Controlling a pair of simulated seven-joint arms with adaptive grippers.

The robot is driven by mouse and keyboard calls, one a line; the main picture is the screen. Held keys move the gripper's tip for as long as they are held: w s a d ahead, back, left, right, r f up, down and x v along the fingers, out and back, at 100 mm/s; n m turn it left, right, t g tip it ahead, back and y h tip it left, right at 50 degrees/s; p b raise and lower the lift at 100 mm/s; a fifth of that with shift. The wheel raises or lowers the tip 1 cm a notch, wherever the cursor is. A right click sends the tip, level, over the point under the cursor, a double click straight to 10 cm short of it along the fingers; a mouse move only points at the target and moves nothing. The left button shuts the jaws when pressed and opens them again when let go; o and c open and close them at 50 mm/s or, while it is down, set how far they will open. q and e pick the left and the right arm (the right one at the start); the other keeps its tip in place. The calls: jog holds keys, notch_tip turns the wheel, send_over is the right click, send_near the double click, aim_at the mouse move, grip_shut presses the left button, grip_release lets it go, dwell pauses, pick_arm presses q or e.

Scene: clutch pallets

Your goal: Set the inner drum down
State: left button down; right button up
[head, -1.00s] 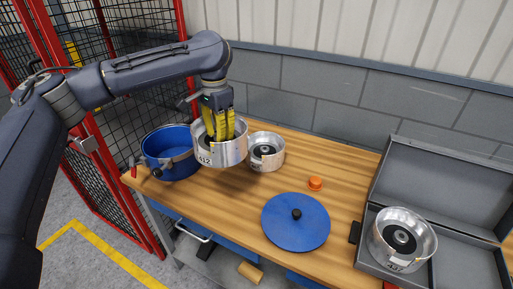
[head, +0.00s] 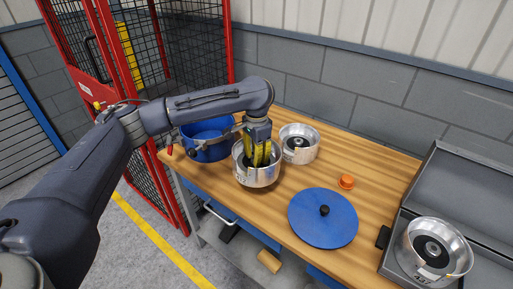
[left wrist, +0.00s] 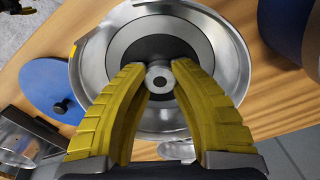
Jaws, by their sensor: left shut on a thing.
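The inner drum (head: 258,179) is an open silver metal bowl with a dark ring and a small central knob inside. My left gripper (head: 262,162) reaches into it from above, with its yellow fingers shut on the knob. In the left wrist view the fingers (left wrist: 158,88) close around the knob, inside the drum (left wrist: 230,55). The drum looks level, at or just above the wooden bench; I cannot tell whether it touches. My right gripper is not in view.
A blue pot (head: 205,153) stands left of the drum. A second silver drum (head: 299,157) stands behind right. A blue lid (head: 322,230) and orange cap (head: 346,182) lie to the right. An open grey case (head: 392,262) holds another drum (head: 455,262). Bare wood (head: 238,197) lies in front.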

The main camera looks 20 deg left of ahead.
pick_arm(q)
jog(key=shift+w+f, duration=0.1)
jog(key=shift+f, duration=2.45)
jog(key=c, duration=1.2)
grip_release()
jog(key=shift+f, duration=0.15)
jog(key=shift+o, duration=0.2)
jog(key=shift+r, duration=6.05)
